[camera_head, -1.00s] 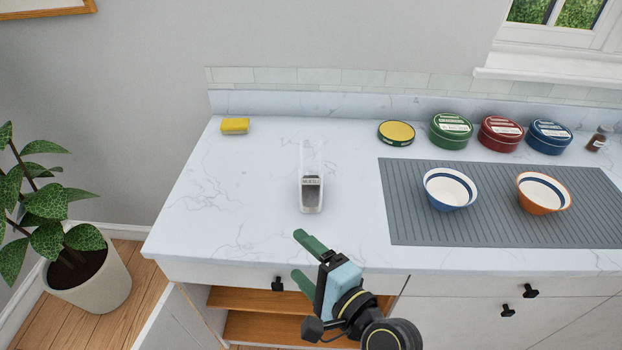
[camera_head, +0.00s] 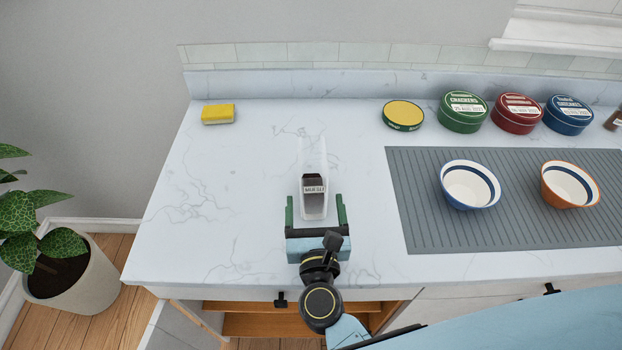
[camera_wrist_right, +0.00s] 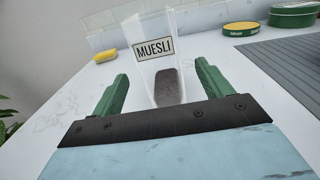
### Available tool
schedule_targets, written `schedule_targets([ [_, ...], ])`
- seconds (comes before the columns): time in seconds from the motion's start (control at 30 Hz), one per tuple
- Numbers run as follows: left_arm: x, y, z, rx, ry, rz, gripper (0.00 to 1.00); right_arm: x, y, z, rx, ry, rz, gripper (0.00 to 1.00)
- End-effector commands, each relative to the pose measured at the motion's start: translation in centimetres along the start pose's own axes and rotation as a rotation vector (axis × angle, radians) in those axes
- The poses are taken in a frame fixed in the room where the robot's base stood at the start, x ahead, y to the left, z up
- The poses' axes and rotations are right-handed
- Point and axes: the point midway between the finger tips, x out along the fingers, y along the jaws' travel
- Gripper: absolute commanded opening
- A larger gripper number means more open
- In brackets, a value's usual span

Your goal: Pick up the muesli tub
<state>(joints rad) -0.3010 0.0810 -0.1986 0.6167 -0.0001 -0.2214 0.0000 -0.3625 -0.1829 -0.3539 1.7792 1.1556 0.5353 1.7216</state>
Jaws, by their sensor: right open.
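The muesli tub (camera_head: 313,180) is a tall clear container with a dark filling at the bottom and a MUESLI label. It stands upright on the white marble counter. It also shows in the right wrist view (camera_wrist_right: 155,58), just ahead of the jaws. My right gripper (camera_head: 316,205) is open, with green fingers spread to the left and right of the tub's near end. The right wrist view shows the open fingers (camera_wrist_right: 158,85) with the tub centred beyond and between them, apart from both. My left gripper is not in view.
A yellow sponge (camera_head: 218,114) lies at the back left. A yellow-lidded tin (camera_head: 403,115) and green (camera_head: 463,112), red (camera_head: 517,114) and blue (camera_head: 569,115) tins stand at the back right. Two bowls (camera_head: 470,185) (camera_head: 568,185) sit on a grey ribbed mat (camera_head: 420,215). The counter left of the tub is clear.

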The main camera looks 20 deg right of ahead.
Motion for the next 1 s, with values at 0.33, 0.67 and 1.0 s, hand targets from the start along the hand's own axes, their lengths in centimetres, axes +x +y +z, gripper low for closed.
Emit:
schedule_targets([
  [0.33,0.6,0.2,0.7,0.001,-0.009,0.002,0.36,1.1,0.0,-3.6,0.0,-0.003,0.0,0.78],
  [0.67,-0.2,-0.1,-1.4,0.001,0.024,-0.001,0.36,5.6,0.0,-3.5,-0.001,-0.004,0.0,0.78],
  [1.0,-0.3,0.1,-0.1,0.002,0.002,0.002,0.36,7.5,0.0,-3.7,-0.001,-0.001,0.001,0.78],
])
